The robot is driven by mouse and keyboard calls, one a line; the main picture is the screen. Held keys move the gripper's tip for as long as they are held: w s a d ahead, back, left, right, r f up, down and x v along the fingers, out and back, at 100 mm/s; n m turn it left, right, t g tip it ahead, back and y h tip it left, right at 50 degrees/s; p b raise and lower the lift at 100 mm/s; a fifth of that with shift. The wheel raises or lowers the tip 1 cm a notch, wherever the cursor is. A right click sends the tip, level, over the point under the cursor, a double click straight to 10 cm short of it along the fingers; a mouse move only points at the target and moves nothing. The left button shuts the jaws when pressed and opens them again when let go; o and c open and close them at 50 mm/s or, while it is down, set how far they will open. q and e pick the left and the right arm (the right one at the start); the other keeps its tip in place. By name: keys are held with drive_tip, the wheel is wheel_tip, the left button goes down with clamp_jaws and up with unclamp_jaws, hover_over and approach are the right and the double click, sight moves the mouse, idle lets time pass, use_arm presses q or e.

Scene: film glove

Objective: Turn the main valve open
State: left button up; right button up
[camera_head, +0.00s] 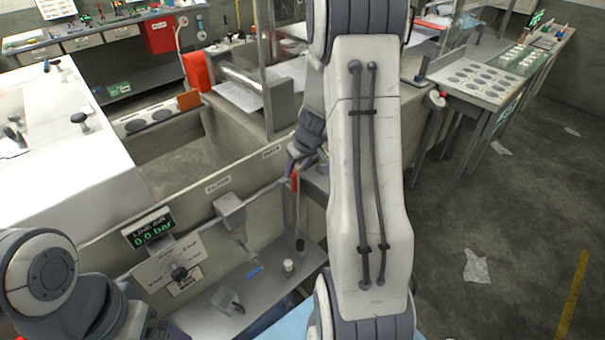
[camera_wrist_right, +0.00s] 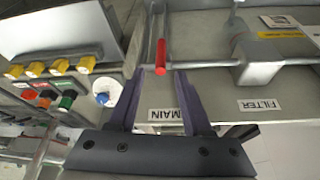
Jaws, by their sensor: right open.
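The red valve handle (camera_wrist_right: 160,54) stands beside the MAIN label (camera_wrist_right: 165,115) in the right wrist view. It also shows as a small red bar in the head view (camera_head: 295,181). My right gripper (camera_wrist_right: 160,73) is open, its two dark fingers pointing at the handle. The handle's near end lies between or just beyond the fingertips; I cannot tell whether they touch it. In the head view my right gripper (camera_head: 293,168) is beside the handle, partly hidden by my right arm. My left gripper is out of view.
A FILTER label (camera_wrist_right: 260,105) and a grey box (camera_wrist_right: 262,48) are right of the handle in the wrist view. Yellow-capped fittings (camera_wrist_right: 60,66) are at left. In the head view, a pressure display (camera_head: 150,228) reads 0.0 bar. Floor at right is mostly clear.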

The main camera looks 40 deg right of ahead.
drive_tip(key=x, duration=0.9)
drive_tip(key=shift+a+b, duration=0.1)
drive_tip(key=shift+b, duration=0.25)
clamp_jaws()
idle(0.8)
